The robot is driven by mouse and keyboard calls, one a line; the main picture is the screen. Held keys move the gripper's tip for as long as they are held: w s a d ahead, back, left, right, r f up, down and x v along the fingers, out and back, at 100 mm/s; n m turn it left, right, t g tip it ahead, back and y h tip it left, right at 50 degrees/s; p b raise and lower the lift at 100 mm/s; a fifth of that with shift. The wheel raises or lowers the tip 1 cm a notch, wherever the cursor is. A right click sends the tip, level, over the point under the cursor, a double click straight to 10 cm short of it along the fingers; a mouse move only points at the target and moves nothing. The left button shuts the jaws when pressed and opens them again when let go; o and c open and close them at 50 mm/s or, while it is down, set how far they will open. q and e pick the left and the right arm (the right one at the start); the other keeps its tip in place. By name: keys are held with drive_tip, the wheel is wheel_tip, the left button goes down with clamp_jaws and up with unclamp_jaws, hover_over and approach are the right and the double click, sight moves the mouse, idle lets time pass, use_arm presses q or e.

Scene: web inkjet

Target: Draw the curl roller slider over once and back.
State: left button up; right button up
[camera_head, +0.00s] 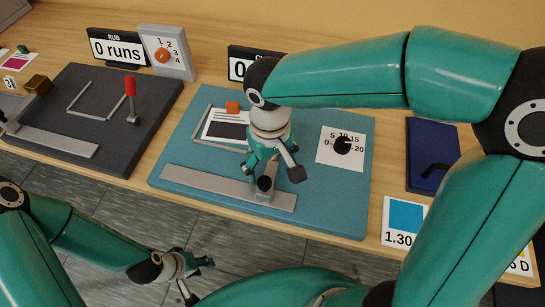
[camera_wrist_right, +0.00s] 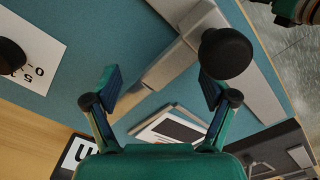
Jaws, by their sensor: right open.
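The slider's round black knob (camera_head: 265,184) stands on a grey carriage (camera_head: 267,195) at the right part of a long grey rail (camera_head: 205,182), on the front of the blue board (camera_head: 180,150). My right gripper (camera_head: 274,172) is above the knob, pointing down, its fingers spread. In the right wrist view the knob (camera_wrist_right: 226,53) shows by the tip of the right-hand finger, and the space between the fingertips (camera_wrist_right: 160,88) is empty. I cannot tell whether finger and knob touch. My left gripper (camera_head: 199,280) is at the lower left, off the table, open and empty.
A dark board (camera_head: 85,145) with a red-handled lever (camera_head: 131,95) stands left. A navy panel (camera_head: 430,145) lies right. A counter sign (camera_head: 238,70) is partly hidden.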

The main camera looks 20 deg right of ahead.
sight(270, 165)
drive_tip(key=shift+r+p, duration=3)
drive_tip(key=shift+r, duration=0.95)
